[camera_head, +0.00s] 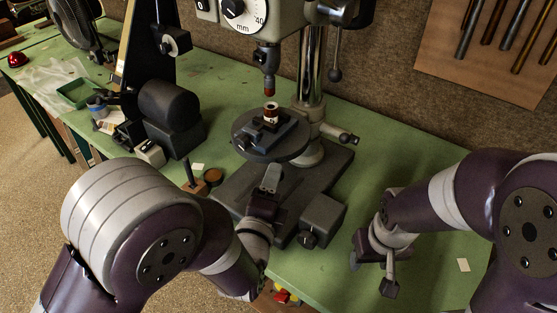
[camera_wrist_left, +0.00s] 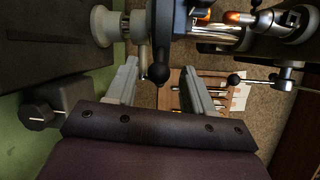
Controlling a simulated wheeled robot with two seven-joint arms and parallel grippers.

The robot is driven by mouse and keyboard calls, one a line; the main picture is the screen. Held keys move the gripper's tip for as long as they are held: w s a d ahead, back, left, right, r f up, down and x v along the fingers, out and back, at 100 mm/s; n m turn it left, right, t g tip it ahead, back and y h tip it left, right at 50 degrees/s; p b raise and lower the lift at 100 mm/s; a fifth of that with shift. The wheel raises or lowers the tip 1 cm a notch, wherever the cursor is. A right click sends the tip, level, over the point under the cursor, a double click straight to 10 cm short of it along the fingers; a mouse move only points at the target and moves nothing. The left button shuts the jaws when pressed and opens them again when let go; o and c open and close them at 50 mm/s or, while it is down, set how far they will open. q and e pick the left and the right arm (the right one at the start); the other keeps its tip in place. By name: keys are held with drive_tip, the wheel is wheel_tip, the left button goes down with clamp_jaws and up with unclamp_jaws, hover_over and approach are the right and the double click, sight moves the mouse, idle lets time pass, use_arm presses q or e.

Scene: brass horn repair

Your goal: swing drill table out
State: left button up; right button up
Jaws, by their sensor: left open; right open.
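The drill press's round dark table (camera_head: 240,143) sits on the chrome column (camera_head: 311,75) under the spindle (camera_head: 269,85). A small vise (camera_head: 262,138) on it holds a copper-coloured part (camera_head: 270,112). My left gripper (camera_head: 271,172) is open in front of the table, above the press base. In the left wrist view its two fingers (camera_wrist_left: 160,70) stand either side of a dark rounded knob (camera_wrist_left: 158,73) at the table's edge. I cannot tell whether they touch it. My right gripper (camera_head: 373,270) is open and empty over the bench at right.
The press base (camera_head: 328,170) and a grey box with a knob (camera_head: 322,220) lie close to my left gripper. A black machine (camera_head: 170,115) stands left of the press. The green bench (camera_head: 400,140) is clear to the right. A tool board (camera_head: 490,65) hangs behind.

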sight(278, 162)
use_arm(q)
drive_tip(key=x, duration=0.7)
drive_tip(key=shift+p, duration=0.45)
drive_tip(key=shift+s+a+f, duration=0.1)
clamp_jaws()
